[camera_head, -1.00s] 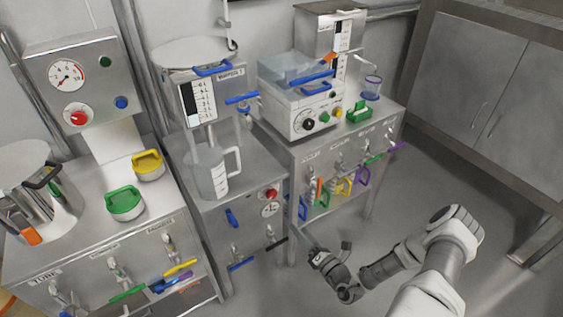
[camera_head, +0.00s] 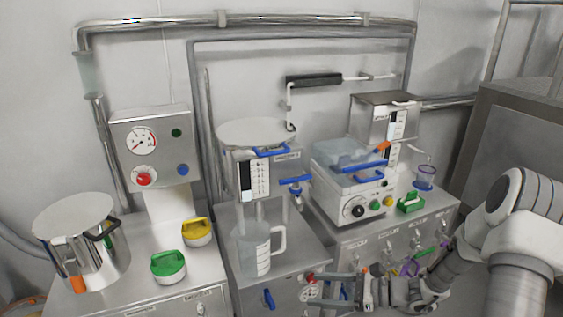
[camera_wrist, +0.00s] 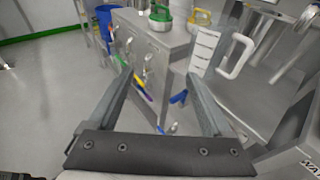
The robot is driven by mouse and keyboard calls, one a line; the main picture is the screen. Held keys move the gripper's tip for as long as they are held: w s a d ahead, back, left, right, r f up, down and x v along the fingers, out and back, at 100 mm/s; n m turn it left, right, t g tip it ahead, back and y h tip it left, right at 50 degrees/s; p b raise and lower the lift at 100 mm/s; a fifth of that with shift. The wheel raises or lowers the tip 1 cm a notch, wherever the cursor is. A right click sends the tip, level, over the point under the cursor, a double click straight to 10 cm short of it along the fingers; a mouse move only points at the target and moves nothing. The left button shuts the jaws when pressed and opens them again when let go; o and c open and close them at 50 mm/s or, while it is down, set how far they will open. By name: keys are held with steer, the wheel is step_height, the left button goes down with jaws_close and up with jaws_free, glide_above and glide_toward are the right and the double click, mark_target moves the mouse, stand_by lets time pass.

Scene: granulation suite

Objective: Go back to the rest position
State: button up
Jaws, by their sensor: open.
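My gripper (camera_wrist: 160,85) is open and empty in the wrist view, its two fingers spread in the air in front of the steel cabinets. In the head view my gripper (camera_head: 335,287) is at the bottom, right of centre, in front of the middle and right benches. My arm reaches in from the right edge. A clear measuring jug (camera_head: 256,250) stands upright on the middle bench, up and left of the gripper and apart from it. The jug also shows in the wrist view (camera_wrist: 205,50), beyond the right finger.
A steel pot (camera_head: 80,243), a green-handled lid (camera_head: 168,266) and a yellow-handled lid (camera_head: 197,232) are on the left bench. A clear-lidded machine (camera_head: 352,180) stands on the right bench. Coloured valve levers jut from the cabinet fronts. Open floor (camera_wrist: 45,95) lies left in the wrist view.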

steer(key=s+d+r+n+h+p, duration=0.1)
steer(key=s+d+r+n+h, duration=0.1)
steer(key=s+r+n+h, duration=0.5)
steer(key=s+d+r+n+t+h+p, duration=0.1)
steer(key=s+d+r+n+h, duration=0.1)
steer(key=s+r+n+h, duration=0.5)
steer(key=shift+s+r+n+h+p, duration=0.2)
steer(key=shift+s+r+n, duration=1.5)
steer(key=shift+r, duration=1.85)
steer(key=shift+s+r+n+h+p, duration=0.15)
steer(key=shift+s+r+n, duration=1.55)
steer(key=shift+r, duration=1.85)
steer(key=shift+w+n, duration=0.3)
steer(key=shift+w, duration=0.05)
